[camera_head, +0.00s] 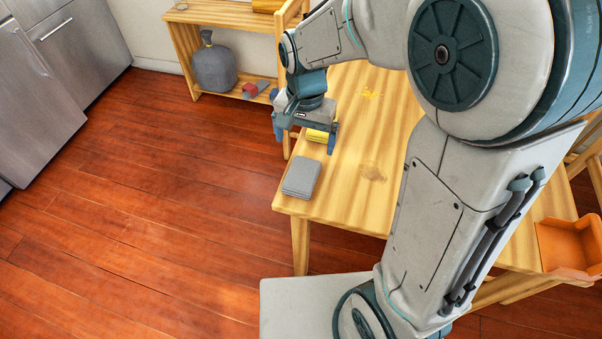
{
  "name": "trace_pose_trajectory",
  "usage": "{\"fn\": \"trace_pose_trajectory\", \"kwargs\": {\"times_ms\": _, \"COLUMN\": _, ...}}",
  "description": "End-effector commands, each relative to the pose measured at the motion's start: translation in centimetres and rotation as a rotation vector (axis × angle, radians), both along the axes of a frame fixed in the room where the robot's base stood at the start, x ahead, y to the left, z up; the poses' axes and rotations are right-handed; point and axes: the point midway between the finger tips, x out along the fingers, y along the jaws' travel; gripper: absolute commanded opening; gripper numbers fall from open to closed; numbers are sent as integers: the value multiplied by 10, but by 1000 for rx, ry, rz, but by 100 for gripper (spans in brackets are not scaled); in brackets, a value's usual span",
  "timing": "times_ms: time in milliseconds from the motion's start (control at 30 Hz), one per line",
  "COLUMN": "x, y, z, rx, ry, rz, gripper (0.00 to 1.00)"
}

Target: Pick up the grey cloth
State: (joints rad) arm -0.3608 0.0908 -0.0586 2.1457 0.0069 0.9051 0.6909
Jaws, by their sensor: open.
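The grey cloth (301,178) lies folded flat near the left front corner of the wooden table (345,199). My gripper (304,145) is above the table's left edge, behind the cloth in the picture and apart from it. Its two blue fingers are spread and point down. A yellow object (319,135) shows between and behind the fingers; I cannot tell how near it is to them. My arm hides much of the table's right side.
An orange dustpan-like container (570,246) is at the table's right end. A low wooden shelf (222,15) with a grey sack (214,66) stands at the back. Steel cabinets (85,45) are at left. The left floor is clear.

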Motion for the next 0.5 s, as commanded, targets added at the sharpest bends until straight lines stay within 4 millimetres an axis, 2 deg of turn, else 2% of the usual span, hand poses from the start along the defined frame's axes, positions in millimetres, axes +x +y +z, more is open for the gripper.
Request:
{"fn": "trace_pose_trajectory", "kwargs": {"times_ms": 33, "x": -1, "y": 0, "z": -12, "rx": -3, "ry": 7, "rz": 0, "gripper": 94}}
{"fn": "trace_pose_trajectory", "kwargs": {"times_ms": 233, "x": -1, "y": 0, "z": -52, "rx": -1, "ry": 5, "rz": 2, "gripper": 94}}
{"fn": "trace_pose_trajectory", "kwargs": {"times_ms": 333, "x": -1, "y": 0, "z": -65, "rx": -1, "ry": 4, "rz": 3, "gripper": 94}}
{"fn": "trace_pose_trajectory", "kwargs": {"times_ms": 500, "x": 0, "y": 1, "z": -74, "rx": -1, "ry": 1, "rz": 3, "gripper": 94}}
